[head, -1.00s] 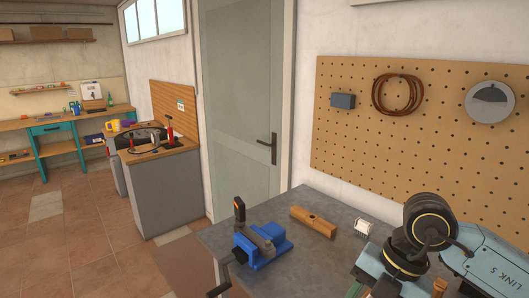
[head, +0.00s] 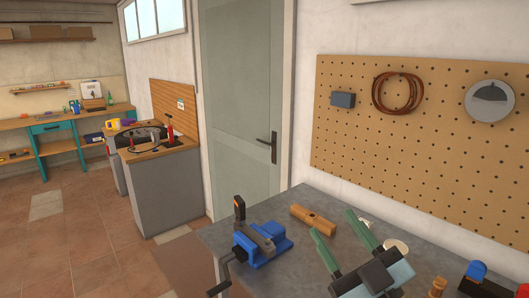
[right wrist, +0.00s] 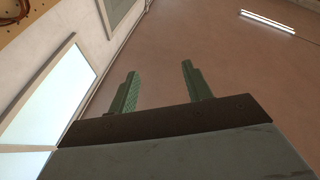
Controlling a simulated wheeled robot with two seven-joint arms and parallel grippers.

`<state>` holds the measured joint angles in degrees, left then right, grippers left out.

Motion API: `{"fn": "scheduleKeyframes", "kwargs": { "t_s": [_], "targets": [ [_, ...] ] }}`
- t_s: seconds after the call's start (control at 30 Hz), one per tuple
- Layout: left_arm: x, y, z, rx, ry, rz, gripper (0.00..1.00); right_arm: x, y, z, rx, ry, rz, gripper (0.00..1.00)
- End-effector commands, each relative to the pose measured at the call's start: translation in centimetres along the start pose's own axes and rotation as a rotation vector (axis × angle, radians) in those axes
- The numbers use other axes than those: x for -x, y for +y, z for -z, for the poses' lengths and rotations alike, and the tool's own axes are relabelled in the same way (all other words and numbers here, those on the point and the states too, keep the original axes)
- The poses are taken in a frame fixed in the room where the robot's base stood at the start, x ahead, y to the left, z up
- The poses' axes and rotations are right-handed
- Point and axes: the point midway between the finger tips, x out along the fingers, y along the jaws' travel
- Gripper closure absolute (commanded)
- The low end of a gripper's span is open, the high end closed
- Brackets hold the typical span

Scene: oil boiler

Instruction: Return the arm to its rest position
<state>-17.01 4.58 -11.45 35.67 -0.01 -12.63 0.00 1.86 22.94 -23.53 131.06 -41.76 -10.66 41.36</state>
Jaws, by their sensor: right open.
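My right gripper (head: 333,223) is over the grey workbench (head: 215,240) at the lower right of the head view. Its two green fingers are spread apart with nothing between them. In the right wrist view the same open gripper (right wrist: 159,68) points toward a plain brownish surface with a lit lamp (right wrist: 267,21). My left gripper is in neither view.
A blue vise (head: 262,246) and a wooden piece (head: 313,217) are on the bench, left of and behind my gripper. A round white item (head: 396,246) and a blue-and-red item (head: 477,273) are to its right. A pegboard (head: 430,150) hangs behind.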

Motion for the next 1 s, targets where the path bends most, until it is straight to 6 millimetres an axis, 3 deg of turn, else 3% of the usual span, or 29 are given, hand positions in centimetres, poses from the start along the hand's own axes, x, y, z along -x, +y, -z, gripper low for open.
{"fn": "scheduleKeyframes", "kwargs": {
  "t_s": [0.1, 0.2, 0.3, 0.4, 0.6, 0.83, 1.0],
  "targets": [
    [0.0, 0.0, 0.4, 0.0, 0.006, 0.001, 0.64, 3.5, 2.2, -5.4, -0.068, -0.287, -0.177, 0.5],
    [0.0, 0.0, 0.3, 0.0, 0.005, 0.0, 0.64, 7.9, 2.9, -10.0, -0.112, -0.555, -0.27, 0.5],
    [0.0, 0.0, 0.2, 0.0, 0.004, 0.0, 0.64, 13.4, 2.1, -13.8, -0.161, -0.838, -0.308, 0.5],
    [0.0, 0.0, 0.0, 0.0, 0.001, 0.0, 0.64, 18.9, 0.5, -16.3, -0.205, -1.092, -0.296, 0.5],
    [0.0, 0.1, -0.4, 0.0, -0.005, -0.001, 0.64, 27.7, -3.2, -17.5, -0.285, -1.462, -0.193, 0.5],
    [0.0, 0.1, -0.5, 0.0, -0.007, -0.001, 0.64, 35.6, -7.3, -15.9, -0.38, -1.776, -0.014, 0.5],
    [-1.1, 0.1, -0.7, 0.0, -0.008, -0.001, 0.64, 36.8, -8.7, -21.6, -0.372, -1.778, -0.016, 0.5]
  ]
}}
